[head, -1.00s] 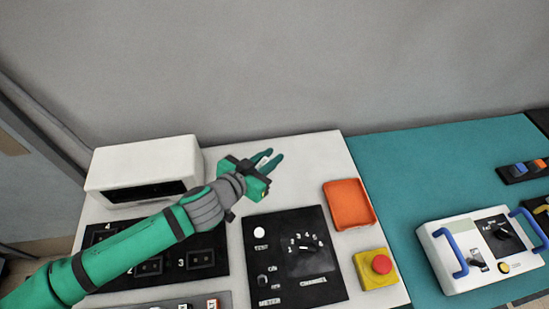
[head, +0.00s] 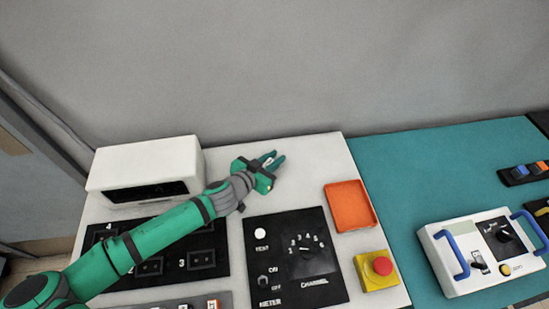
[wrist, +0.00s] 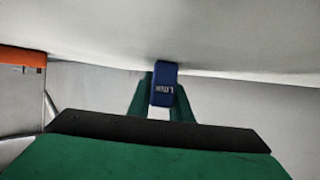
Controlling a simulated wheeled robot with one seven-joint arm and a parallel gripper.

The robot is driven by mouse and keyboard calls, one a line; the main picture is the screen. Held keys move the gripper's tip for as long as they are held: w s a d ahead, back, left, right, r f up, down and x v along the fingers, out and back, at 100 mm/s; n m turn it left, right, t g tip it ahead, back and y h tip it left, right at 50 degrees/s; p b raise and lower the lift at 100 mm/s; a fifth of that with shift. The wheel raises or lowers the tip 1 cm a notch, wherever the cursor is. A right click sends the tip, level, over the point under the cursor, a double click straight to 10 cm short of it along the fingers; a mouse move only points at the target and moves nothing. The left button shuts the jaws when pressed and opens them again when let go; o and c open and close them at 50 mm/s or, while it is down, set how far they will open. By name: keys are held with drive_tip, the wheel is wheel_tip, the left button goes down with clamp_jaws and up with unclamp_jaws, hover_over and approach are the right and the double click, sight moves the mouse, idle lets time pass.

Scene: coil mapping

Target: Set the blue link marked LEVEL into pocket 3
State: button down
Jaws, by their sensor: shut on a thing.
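My gripper (head: 275,162) is over the back part of the white console top, right of the white box. In the wrist view my gripper (wrist: 162,105) is shut on a blue link (wrist: 164,82), which sits between the fingertips. Pale lettering shows on the link but is too blurred to read surely. In the head view the link cannot be made out between the fingers. Pocket 3 (head: 203,260) is a dark slot in the black panel beside the printed 3, below and left of my gripper. It looks empty. My arm crosses that panel and hides part of it.
A white box (head: 145,165) stands behind the pocket panel. Right of the panel are a black meter panel with a channel dial (head: 306,246), an orange tray (head: 350,207) and a red stop button (head: 382,265). A white handled unit (head: 480,250) rests on the teal surface.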

drive_tip(key=shift+w+f, duration=0.1)
drive_tip(key=c, duration=1.6)
unclamp_jaws()
